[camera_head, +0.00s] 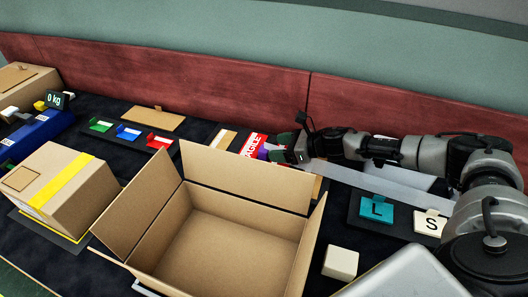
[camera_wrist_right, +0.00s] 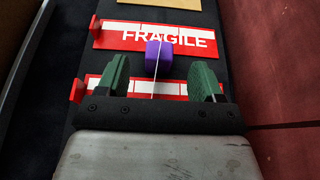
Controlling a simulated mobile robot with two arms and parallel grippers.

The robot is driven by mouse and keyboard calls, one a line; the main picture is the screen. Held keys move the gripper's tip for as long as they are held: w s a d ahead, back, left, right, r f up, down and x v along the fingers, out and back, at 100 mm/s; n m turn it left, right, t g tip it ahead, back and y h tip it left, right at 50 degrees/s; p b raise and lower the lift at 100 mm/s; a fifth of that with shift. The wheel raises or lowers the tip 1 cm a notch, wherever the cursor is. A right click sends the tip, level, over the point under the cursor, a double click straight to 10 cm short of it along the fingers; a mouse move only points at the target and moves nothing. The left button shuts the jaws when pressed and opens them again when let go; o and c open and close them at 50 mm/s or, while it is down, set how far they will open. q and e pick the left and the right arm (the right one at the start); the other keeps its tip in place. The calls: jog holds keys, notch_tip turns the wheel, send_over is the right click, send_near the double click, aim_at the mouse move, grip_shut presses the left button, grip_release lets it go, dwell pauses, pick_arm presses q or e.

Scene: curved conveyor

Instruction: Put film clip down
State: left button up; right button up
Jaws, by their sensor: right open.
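A small purple block (camera_wrist_right: 158,58) with a thin white strip lies on the red FRAGILE label (camera_wrist_right: 110,36) in the right wrist view; I cannot tell if it is the film clip. It also shows in the head view as a purple patch (camera_head: 264,151) beside the gripper. My right gripper (camera_wrist_right: 160,80) is open, its green fingers apart and the block ahead of and between them, not gripped. A second red label (camera_wrist_right: 100,86) lies under the fingers. In the head view the right gripper (camera_head: 284,145) is over the back of the table. My left gripper is not in view.
An open cardboard box (camera_head: 235,225) stands in the front middle. A taped box (camera_head: 62,190) stands at left. Green (camera_head: 101,125), blue (camera_head: 128,132) and red (camera_head: 159,141) holders stand behind. L (camera_head: 376,209) and S (camera_head: 430,223) blocks lie at right. A red wall closes the back.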

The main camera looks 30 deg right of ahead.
aim_at(263, 148)
jog(key=x, duration=0.5)
jog(key=shift+w+a+f, duration=0.1)
jog(key=shift+w+a, duration=0.05)
jog(key=shift+w, duration=0.05)
jog(key=c, duration=1.1)
